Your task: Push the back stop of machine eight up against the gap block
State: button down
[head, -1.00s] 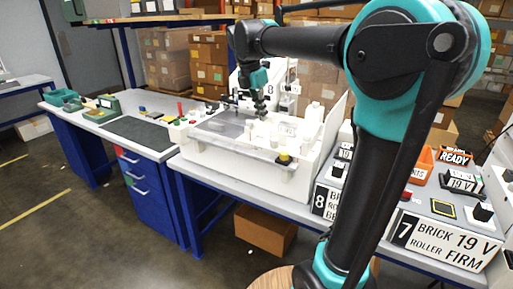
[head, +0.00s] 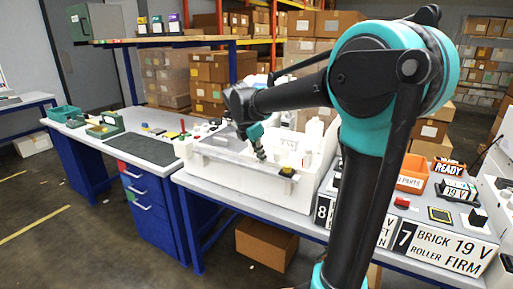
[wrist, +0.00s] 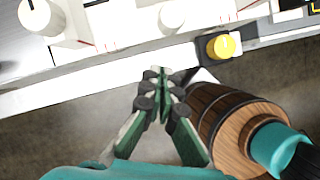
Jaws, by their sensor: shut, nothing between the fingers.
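Machine eight (head: 230,172) is the white open-topped plotter in the middle of the bench, beside the placard marked 8. My gripper (head: 262,156) is over its front part in the head view. In the wrist view my gripper (wrist: 158,74) is shut and empty, its tips near the machine's white front edge (wrist: 60,92). A yellow knob (wrist: 220,47) on a dark mount is right of the tips. A pale round post (wrist: 172,16) and a white knob with a dark mark (wrist: 42,17) are further in. I cannot tell which parts are the back stop and the gap block.
Placards for machine eight and machine seven (head: 440,246) stand to the right, with an orange bin (head: 411,180) behind. A dark mat (head: 140,148) lies on the left bench. A cardboard box (head: 266,243) is under the bench. The floor at left is clear.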

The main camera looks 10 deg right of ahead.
jog(key=shift+w+d+r, duration=0.1)
jog(key=shift+w+d, duration=0.35)
jog(key=shift+d, duration=0.35)
jog(key=shift+w+d, duration=0.4)
jog(key=shift+d, duration=0.35)
jog(key=w+d, duration=0.1)
jog(key=w, duration=0.1)
jog(key=w+d, duration=0.3)
jog(key=w, duration=0.1)
jog(key=shift+d, duration=0.25)
